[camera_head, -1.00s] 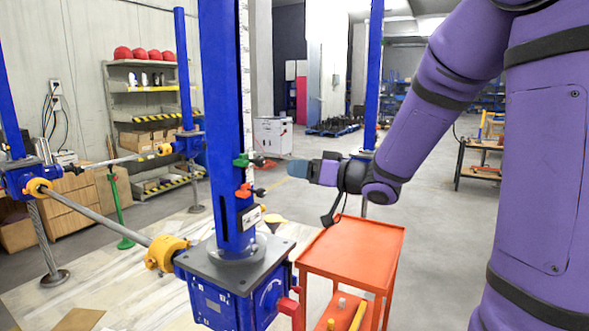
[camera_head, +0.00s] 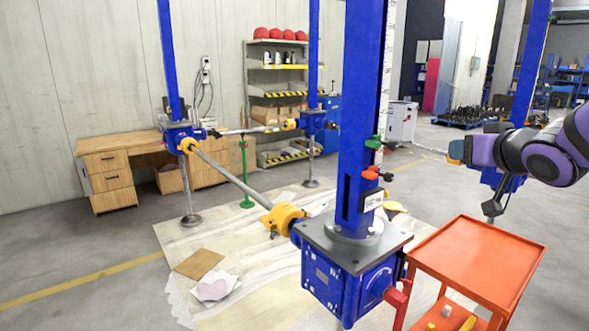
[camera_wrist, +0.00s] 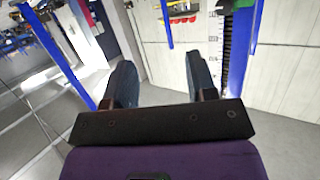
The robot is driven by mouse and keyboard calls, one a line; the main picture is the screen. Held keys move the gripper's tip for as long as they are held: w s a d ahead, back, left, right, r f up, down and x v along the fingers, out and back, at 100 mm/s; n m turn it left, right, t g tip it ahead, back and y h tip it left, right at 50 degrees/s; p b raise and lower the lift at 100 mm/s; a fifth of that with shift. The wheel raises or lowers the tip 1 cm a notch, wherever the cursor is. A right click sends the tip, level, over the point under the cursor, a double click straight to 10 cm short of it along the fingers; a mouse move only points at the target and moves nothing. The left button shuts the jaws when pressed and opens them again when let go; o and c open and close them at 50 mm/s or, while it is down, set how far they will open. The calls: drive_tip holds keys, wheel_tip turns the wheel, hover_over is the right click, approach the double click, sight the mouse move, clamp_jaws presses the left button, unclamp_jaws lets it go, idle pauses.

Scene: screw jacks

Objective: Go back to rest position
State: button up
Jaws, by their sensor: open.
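My gripper (camera_head: 456,150) is at the right of the head view, at the end of my purple arm, above the orange cart and to the right of the nearest screw jack (camera_head: 362,120). In the wrist view my gripper (camera_wrist: 162,85) shows two dark fingers spread apart with nothing between them. The nearest jack is a tall blue column on a blue gearbox with a ruler strip. It carries a green clamp (camera_head: 374,142) and a red clamp (camera_head: 377,173). The gripper is apart from both clamps.
The orange cart (camera_head: 480,262) stands at the front right. More blue jacks stand behind, joined by a grey shaft (camera_head: 228,180). A wooden desk (camera_head: 110,165) and a shelf (camera_head: 278,65) with red helmets line the wall.

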drive_tip(key=s+a+f+g, duration=0.1)
drive_tip(key=s+g, duration=0.3)
drive_tip(key=s, duration=0.8)
drive_tip(key=s+a+f+g+h, duration=0.1)
drive_tip(key=s+g, duration=0.4)
drive_tip(key=s, duration=0.7)
drive_tip(key=shift+s+a+f+g, duration=0.15)
drive_tip(key=shift+a+f+g, duration=0.15)
drive_tip(key=shift+a+f, duration=0.65)
drive_tip(key=shift+a+r, duration=0.2)
drive_tip(key=shift+r, duration=0.1)
drive_tip(key=shift+c, duration=0.4)
